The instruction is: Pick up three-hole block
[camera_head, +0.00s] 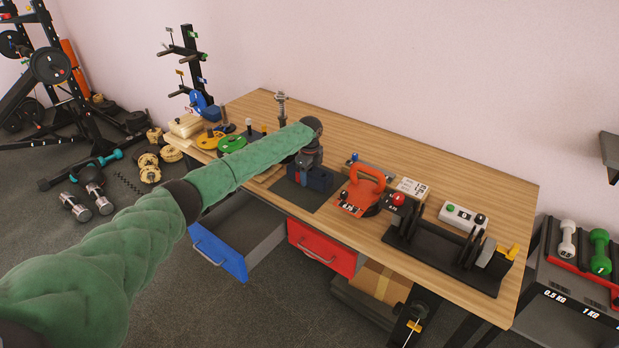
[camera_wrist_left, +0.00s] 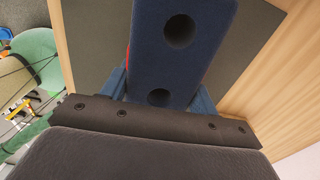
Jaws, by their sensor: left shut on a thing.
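The three-hole block (camera_head: 321,178) is a dark blue block over a dark mat (camera_head: 297,194) on the wooden table in the head view. In the left wrist view the block (camera_wrist_left: 186,62) fills the top middle, with two round holes showing; the rest of it is hidden behind my gripper's body. My left gripper (camera_head: 304,176) points down at the block and is shut on it. I cannot tell whether the block touches the mat or is slightly above it. My right gripper is not in view.
Yellow and green plates (camera_head: 232,143) lie to the left. A black rack (camera_head: 430,245) stands at the table's right. Below, a blue-fronted drawer (camera_head: 218,252) is open and a red drawer (camera_head: 320,248) is beside it.

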